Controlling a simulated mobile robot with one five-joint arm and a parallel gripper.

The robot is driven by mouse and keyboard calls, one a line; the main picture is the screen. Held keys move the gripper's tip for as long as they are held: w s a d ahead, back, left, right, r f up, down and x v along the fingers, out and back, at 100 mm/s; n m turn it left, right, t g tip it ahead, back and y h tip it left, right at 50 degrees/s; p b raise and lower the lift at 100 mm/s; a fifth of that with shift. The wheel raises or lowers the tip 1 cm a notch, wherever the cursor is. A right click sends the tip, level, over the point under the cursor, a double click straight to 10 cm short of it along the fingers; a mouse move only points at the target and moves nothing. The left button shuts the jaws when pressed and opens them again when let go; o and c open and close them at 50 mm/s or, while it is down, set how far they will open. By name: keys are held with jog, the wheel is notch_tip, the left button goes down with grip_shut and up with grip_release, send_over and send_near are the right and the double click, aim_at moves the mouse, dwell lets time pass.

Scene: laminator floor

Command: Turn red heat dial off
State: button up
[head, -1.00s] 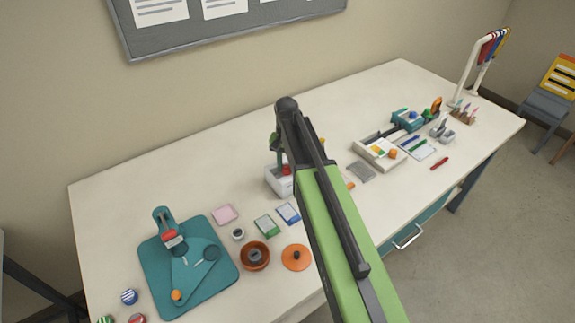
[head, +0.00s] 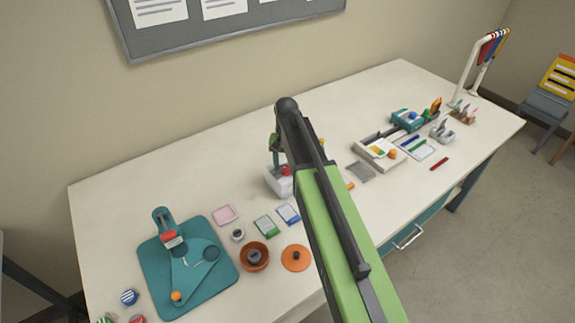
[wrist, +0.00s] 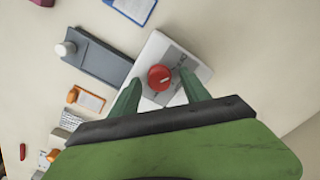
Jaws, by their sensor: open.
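The red heat dial (wrist: 160,77) is a round red knob with a small pale mark, on top of a white box (wrist: 150,52) with a grey panel. In the head view the dial (head: 286,170) and the white box (head: 277,184) stand mid-table, partly hidden by my arm. My gripper (wrist: 161,76) is open, with its green fingers on either side of the dial. I cannot tell whether they touch it. In the head view my gripper (head: 276,146) is seen partly, above the box.
Beside the box in the wrist view lies a dark grey device (wrist: 100,60) with a white knob. A teal board (head: 160,265) with a lever, an orange bowl (head: 255,257) and cards lie at the left. A tray (head: 380,153) stands at the right. The table's back left is clear.

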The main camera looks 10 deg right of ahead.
notch_tip(320, 180, up, 17)
jog(key=p, duration=1.7)
jog(key=shift+r, duration=0.2)
jog(key=b, duration=1)
send_near(286, 167)
jog(key=s+f, duration=0.2)
jog(key=s, duration=0.3)
jog(key=s+f+n+b, duration=0.4)
jog(key=s+f+b, duration=0.1)
jog(key=s, duration=0.6)
jog(key=shift+d, duration=0.15)
